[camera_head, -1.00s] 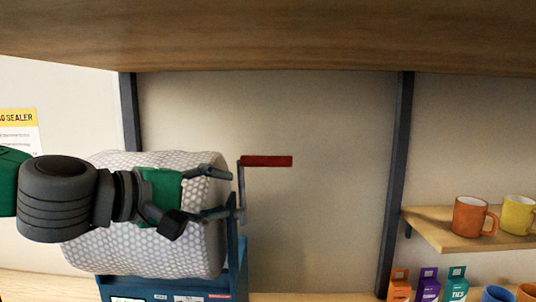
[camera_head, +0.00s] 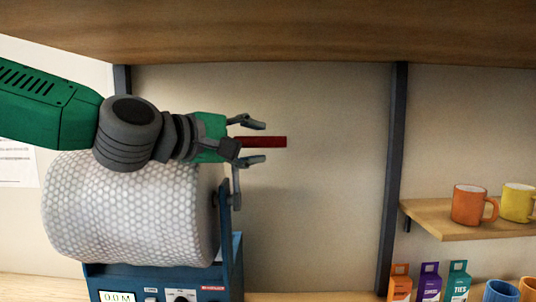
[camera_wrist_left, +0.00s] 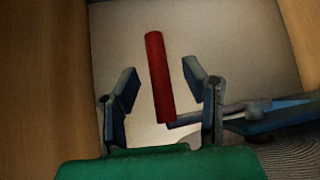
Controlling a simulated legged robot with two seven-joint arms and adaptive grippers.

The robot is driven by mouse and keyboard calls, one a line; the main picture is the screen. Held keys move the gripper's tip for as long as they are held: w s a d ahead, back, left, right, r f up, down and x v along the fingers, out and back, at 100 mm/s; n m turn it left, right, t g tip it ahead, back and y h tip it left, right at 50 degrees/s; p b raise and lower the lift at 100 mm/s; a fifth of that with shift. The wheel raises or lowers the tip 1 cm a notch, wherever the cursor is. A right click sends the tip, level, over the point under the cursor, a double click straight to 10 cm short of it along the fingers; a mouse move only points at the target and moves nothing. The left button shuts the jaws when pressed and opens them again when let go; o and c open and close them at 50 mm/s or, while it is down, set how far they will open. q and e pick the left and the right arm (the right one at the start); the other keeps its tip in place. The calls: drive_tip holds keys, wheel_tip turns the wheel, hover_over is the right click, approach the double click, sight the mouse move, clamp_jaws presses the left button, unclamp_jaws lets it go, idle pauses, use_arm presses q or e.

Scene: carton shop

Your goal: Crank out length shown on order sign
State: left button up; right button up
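A big roll of bubble wrap (camera_head: 125,215) sits on a blue dispenser (camera_head: 232,262) with a small display (camera_head: 117,297) that reads about 0.0 M. The red crank handle (camera_head: 268,142) points right from the top of the crank arm (camera_head: 236,182). My left gripper (camera_head: 262,142) is open, with its fingers above and below the handle in the head view. In the left wrist view the handle (camera_wrist_left: 159,75) stands between the spread fingers (camera_wrist_left: 163,95), apart from both. My right gripper is not in view. No order sign is readable.
A wooden shelf (camera_head: 300,45) spans overhead. A side shelf (camera_head: 440,222) at right holds an orange mug (camera_head: 468,204) and a yellow mug (camera_head: 517,202). Small boxes (camera_head: 428,281) and more mugs stand below it. The wall area right of the handle is clear.

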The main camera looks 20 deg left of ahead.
use_arm(q)
drive_tip(key=shift+w+d+f, duration=0.1)
drive_tip(key=shift+w+d, duration=0.05)
drive_tip(key=shift+w, duration=0.5)
drive_tip(key=shift+w+d, duration=0.1)
drive_tip(key=shift+w, duration=0.5)
drive_tip(key=shift+w+f, duration=0.1)
drive_tip(key=shift+w, duration=0.15)
drive_tip(key=shift+a, duration=0.1)
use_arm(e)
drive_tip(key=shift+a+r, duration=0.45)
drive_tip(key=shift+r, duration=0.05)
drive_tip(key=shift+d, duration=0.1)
use_arm(q)
drive_tip(key=shift+w+d, duration=0.1)
drive_tip(key=shift+d, duration=0.2)
clamp_jaws()
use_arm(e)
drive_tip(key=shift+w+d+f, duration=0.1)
use_arm(q)
drive_tip(key=shift+f, duration=0.15)
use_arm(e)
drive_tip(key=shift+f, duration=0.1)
